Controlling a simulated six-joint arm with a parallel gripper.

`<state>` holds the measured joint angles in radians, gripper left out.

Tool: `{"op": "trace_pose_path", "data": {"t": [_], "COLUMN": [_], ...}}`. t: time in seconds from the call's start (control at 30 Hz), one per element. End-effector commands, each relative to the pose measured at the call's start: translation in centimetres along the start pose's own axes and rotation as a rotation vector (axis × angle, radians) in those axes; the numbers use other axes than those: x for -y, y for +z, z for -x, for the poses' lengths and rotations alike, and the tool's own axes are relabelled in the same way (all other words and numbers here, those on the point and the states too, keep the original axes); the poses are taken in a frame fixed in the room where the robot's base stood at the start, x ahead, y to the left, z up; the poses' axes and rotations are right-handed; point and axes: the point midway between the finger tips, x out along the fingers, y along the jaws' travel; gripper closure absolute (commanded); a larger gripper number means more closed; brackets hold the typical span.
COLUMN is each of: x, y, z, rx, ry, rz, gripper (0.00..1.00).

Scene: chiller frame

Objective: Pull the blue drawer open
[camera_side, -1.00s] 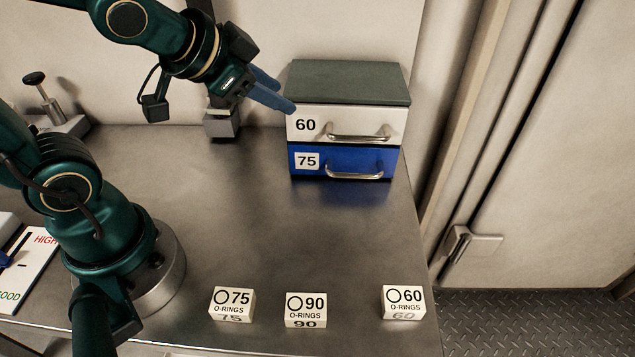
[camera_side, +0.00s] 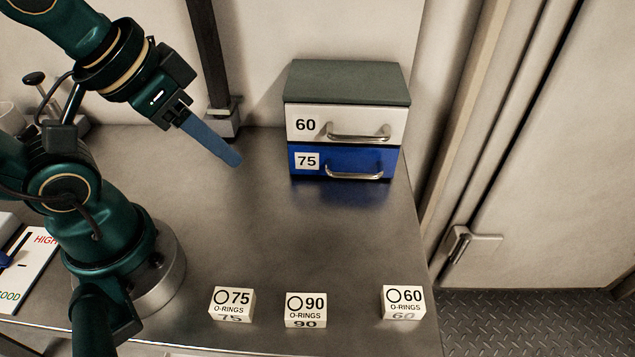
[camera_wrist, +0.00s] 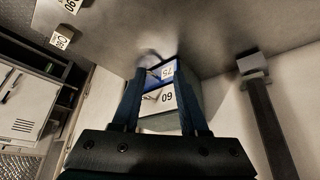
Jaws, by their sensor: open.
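The blue drawer (camera_side: 343,163), labelled 75, is the lower of two drawers in a small cabinet with a dark green top. It is shut and has a silver bar handle (camera_side: 355,172). It also shows upside down between the fingers in the wrist view (camera_wrist: 158,76). The white drawer (camera_side: 347,124), labelled 60, is shut above it. My gripper (camera_side: 236,161) is to the left of the cabinet, apart from it, with its blue fingers pointing down and to the right. In the wrist view my gripper (camera_wrist: 161,108) is open, with nothing between the fingers.
Three small boxes stand along the front of the metal bench: 75 O-rings (camera_side: 232,302), 90 O-rings (camera_side: 306,309) and 60 O-rings (camera_side: 403,301). A dark post (camera_side: 208,55) stands behind my gripper. The bench before the drawers is clear.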

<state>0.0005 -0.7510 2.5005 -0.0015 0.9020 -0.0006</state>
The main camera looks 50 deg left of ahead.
Motion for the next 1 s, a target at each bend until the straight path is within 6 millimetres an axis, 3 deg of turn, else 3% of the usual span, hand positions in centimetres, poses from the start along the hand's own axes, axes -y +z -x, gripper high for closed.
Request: {"op": "trace_pose_path", "data": {"t": [0.17, 0.3, 0.43, 0.57, 0.8, 1.0], "x": [0.0, 0.0, 0.5, 2.0, 3.3, 2.0], "y": [0.0, 0.0, 0.0, -1.5, -5.9, -9.8], "z": [0.0, 0.0, 0.2, 0.8, 0.2, -2.1], "rx": [-0.001, 0.000, 0.002, -0.015, -0.037, -0.120], "ry": [-0.001, -0.001, -0.025, -0.099, -0.266, -0.377], "rz": [-0.001, 0.029, 0.175, 0.403, 0.729, 0.871], "gripper": [0.57, 1.00, 1.00, 1.00, 1.00, 1.00]}}
